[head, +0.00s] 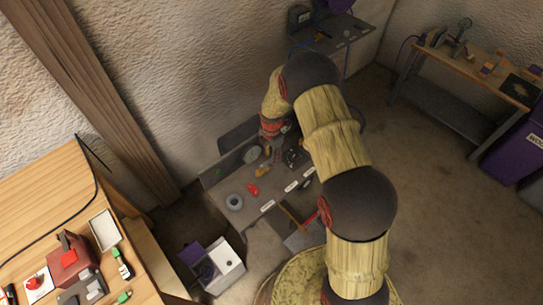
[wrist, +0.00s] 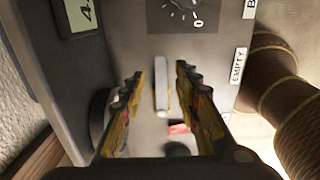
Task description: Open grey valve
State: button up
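A light grey upright bar (wrist: 161,85), which looks like the grey valve's lever, stands out from a grey panel in the wrist view. My gripper (wrist: 160,92) is open, with one yellow-and-black finger on each side of the bar. Gaps show between the bar and both fingers. In the head view, my gripper (head: 274,156) is low over the grey bench (head: 222,187) by the wall. The lever cannot be made out there.
In the wrist view, a dial (wrist: 183,5) and a small display (wrist: 76,16) sit beyond the bar, an "EMPTY" label (wrist: 238,66) to the right, and a red part (wrist: 179,128) below. The bench also holds a grey ring (head: 234,201) and a red item (head: 253,189).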

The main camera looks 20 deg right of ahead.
jog(key=shift+r, duration=0.1)
notch_tip(320, 180, up, 12)
dwell(0.5)
dwell(0.5)
